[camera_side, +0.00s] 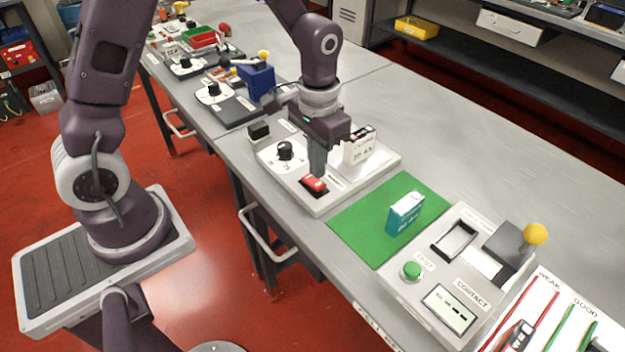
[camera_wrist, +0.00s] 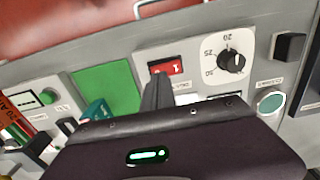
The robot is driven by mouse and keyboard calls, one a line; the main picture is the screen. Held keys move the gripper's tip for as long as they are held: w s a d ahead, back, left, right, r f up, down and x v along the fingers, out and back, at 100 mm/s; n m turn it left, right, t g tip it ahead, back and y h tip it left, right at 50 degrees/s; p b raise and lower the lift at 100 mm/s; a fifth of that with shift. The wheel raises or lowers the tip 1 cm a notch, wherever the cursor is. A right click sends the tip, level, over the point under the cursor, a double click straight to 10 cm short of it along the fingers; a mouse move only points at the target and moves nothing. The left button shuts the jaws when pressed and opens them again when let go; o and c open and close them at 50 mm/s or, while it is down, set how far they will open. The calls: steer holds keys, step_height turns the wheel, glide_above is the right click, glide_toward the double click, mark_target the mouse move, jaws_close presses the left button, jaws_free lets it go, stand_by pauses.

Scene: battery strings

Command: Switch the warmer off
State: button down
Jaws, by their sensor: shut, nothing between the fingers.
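The warmer is a pale flat unit (camera_side: 330,203) on the bench in the side view, with a black dial (camera_side: 285,150) on a white plate. Its red rocker switch (camera_side: 313,184) sits in a dark frame near the front edge. The switch also shows in the wrist view (camera_wrist: 167,67), beside the dial (camera_wrist: 230,62). My gripper (camera_side: 318,172) points down, shut and empty, with its fingertips right at the switch. I cannot tell whether they touch it. In the wrist view the fingers (camera_wrist: 157,92) end just below the switch. A white labelled block (camera_side: 359,148) stands on the warmer behind my gripper.
A green mat (camera_side: 355,223) with a teal-and-white box (camera_side: 405,213) lies to the right. Beyond it is a tester with a green button (camera_side: 412,270) and a yellow-knobbed lever (camera_side: 535,234). A small black block (camera_side: 259,131) and a blue device (camera_side: 256,82) are behind left.

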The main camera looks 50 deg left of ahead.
mark_target(317, 183)
steer(key=shift+f, duration=1.3)
stand_by(0.4)
steer(key=shift+r, duration=3.55)
